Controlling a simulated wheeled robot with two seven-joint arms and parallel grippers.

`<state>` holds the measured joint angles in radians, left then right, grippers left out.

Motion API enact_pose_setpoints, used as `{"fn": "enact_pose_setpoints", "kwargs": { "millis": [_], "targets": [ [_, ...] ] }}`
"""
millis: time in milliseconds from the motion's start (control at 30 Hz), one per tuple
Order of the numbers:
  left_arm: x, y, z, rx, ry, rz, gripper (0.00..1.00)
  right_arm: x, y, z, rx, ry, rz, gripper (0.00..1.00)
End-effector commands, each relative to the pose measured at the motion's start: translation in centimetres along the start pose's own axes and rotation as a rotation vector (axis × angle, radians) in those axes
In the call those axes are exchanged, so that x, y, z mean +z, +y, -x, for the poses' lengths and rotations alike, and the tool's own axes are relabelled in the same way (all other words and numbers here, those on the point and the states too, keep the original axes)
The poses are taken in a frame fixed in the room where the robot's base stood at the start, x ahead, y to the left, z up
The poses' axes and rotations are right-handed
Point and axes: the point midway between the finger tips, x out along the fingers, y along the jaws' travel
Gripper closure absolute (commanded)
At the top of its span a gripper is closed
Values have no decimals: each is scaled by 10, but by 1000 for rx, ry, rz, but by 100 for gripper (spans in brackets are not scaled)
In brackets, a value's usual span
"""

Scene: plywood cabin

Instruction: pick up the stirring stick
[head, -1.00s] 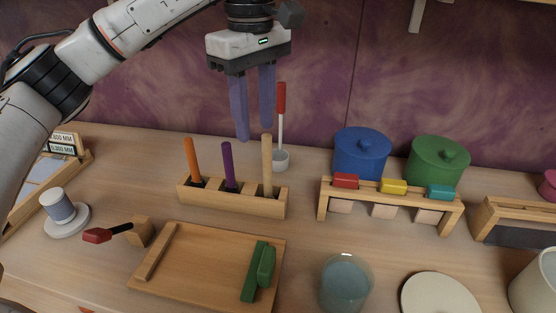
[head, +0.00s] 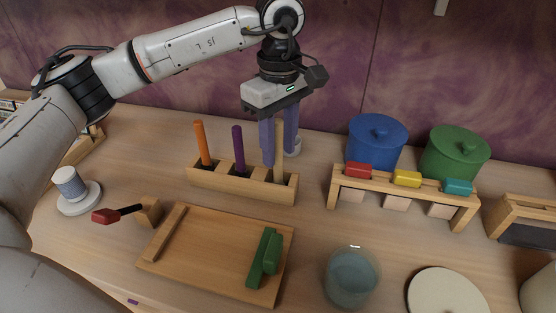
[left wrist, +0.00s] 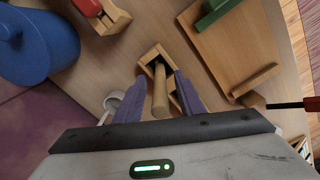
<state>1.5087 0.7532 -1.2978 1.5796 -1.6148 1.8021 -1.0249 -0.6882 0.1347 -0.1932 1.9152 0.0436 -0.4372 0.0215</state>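A plain wooden stick (head: 279,160), which I take as the stirring stick, stands upright in the right slot of a wooden rack (head: 240,186). An orange stick (head: 201,143) and a purple stick (head: 239,150) stand in its other slots. My left gripper (head: 279,158) points down over the right slot, its bluish fingers on either side of the wooden stick. In the left wrist view the stick (left wrist: 160,95) stands between the open fingers, with a gap on each side. My right gripper is not in view.
Behind the rack stands a white cup (head: 293,147), partly hidden by the fingers. To the right are a blue pot (head: 376,142), a green pot (head: 455,155) and a wooden stand with coloured blocks (head: 405,195). A wooden tray (head: 210,250) lies in front.

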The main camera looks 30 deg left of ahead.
Motion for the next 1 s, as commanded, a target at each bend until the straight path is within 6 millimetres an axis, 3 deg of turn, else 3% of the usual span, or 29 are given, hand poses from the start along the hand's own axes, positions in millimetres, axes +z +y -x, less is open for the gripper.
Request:
{"fn": "enact_pose_setpoints", "kwargs": {
  "millis": [200,400,767,1000],
  "targets": [
    [0,0,-1,1,0,0,66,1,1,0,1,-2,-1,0],
    [0,0,0,1,0,-1,100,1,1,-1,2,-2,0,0],
    [0,0,2,2,0,-1,100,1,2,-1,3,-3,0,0],
    [1,1,23,5,1,-2,100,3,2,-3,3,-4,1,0]
  ]
}}
